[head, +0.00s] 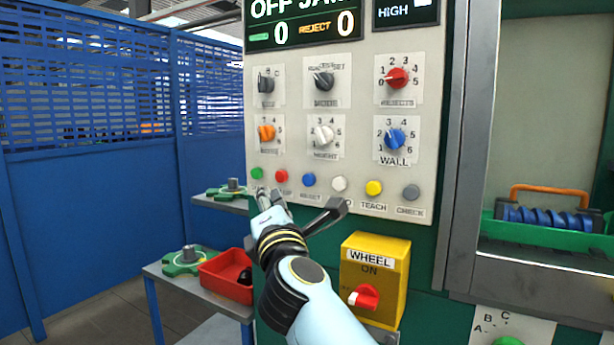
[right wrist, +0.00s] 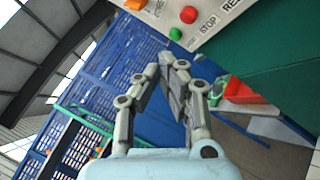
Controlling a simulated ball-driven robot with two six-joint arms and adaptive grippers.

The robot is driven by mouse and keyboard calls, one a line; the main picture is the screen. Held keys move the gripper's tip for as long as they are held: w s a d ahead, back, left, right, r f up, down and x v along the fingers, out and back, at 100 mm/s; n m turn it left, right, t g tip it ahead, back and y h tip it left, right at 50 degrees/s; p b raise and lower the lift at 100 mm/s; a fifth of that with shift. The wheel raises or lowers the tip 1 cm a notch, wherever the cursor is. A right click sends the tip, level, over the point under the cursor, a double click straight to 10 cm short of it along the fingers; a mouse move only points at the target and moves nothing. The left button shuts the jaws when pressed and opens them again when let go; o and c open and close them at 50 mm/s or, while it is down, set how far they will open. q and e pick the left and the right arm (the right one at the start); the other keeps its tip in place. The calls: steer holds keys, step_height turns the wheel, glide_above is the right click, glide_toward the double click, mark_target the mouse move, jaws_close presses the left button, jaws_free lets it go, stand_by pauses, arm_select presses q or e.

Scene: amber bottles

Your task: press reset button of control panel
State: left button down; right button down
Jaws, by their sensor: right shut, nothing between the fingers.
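The control panel (head: 356,250) shows a row of round buttons along its lower edge. The blue button (head: 308,180) has a label that seems to read RESET. To its left are a red button (head: 281,175) and a green button (head: 257,173). My right gripper (head: 262,192) is shut and empty, its tips just below the green button, left of the blue one. In the right wrist view its fingertips (right wrist: 167,60) meet below the green button (right wrist: 175,34); the red button (right wrist: 189,14) is beside it. Contact with the panel cannot be told. My left gripper is out of view.
White (head: 339,184), yellow (head: 374,188) and grey (head: 411,192) buttons continue to the right. Rotary knobs sit above. A yellow WHEEL switch box (head: 394,257) juts out below. A red bin (head: 222,289) stands on a side table at the lower left.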

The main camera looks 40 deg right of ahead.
mark_target(309, 180)
steer(key=shift+w+d, duration=0.6)
steer(key=shift+d, duration=0.75)
steer(key=shift+w+d, duration=0.55)
steer(key=shift+d, duration=0.85)
steer(key=shift+w+d, duration=0.6)
steer(key=shift+d, duration=0.75)
steer(key=shift+d, duration=0.1)
steer(key=shift+w+d, duration=0.15)
steer(key=shift+d, duration=0.1)
steer(key=shift+w+d, duration=0.15)
steer(key=shift+d, duration=0.25)
steer(key=shift+s+a, duration=0.35)
steer(key=shift+a, duration=0.45)
